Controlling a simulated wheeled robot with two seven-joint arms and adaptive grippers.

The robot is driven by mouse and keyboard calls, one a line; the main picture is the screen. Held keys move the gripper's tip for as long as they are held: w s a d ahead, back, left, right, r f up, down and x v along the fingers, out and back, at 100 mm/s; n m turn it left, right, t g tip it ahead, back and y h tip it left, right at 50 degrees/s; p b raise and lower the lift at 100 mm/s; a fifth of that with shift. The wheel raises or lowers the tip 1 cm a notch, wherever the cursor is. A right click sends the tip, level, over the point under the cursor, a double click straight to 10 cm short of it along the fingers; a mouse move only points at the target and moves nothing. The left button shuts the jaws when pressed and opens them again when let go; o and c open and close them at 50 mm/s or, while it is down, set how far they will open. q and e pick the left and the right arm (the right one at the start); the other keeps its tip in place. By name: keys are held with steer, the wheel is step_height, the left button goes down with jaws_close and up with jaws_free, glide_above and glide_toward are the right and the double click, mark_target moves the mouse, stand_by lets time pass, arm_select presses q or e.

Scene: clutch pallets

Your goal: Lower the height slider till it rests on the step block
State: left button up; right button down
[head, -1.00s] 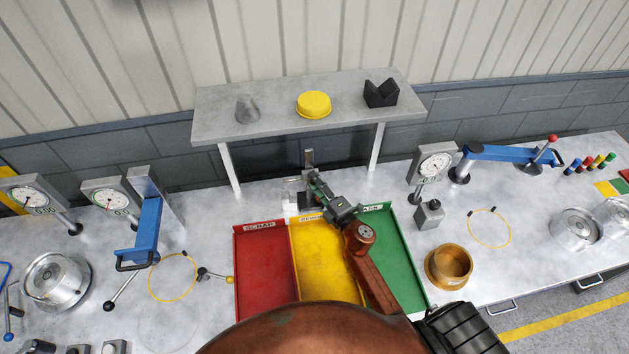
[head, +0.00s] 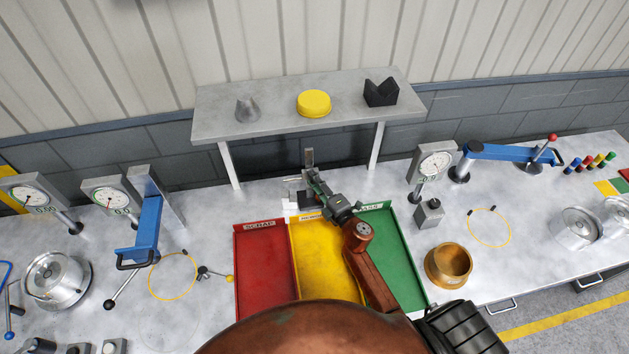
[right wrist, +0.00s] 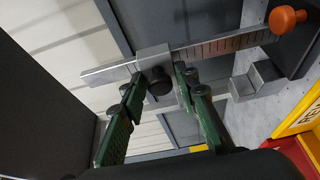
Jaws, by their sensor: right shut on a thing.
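The height slider (right wrist: 150,60) is a grey metal block with a black knob, on a graduated steel bar (right wrist: 225,45) in the right wrist view. The slider sits toward the bar's left end there, clear of the grey step block (right wrist: 258,78), which is near the other end. My right gripper (right wrist: 160,80) is shut on the slider, its green fingers on either side of the knob. In the head view my right gripper (head: 312,182) is at the upright post (head: 309,158) behind the trays and hides much of the slider. My left gripper is out of view.
The red (head: 262,275), yellow (head: 325,265) and green (head: 405,255) trays lie in front of the post. A raised shelf (head: 220,115) stands behind it. A dial gauge (head: 436,165) and a brass ring (head: 447,268) stand to the right. An orange knob (right wrist: 284,19) is near the step block.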

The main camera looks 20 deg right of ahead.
steer(key=shift+f, duration=0.15)
step_height(320, 180, down, 4)
steer(key=b, duration=0.4)
steer(key=shift+f, duration=0.2)
steer(key=c, duration=1.8)
jaws_free()
steer(key=shift+o, duration=0.2)
steer(key=shift+r, duration=0.1)
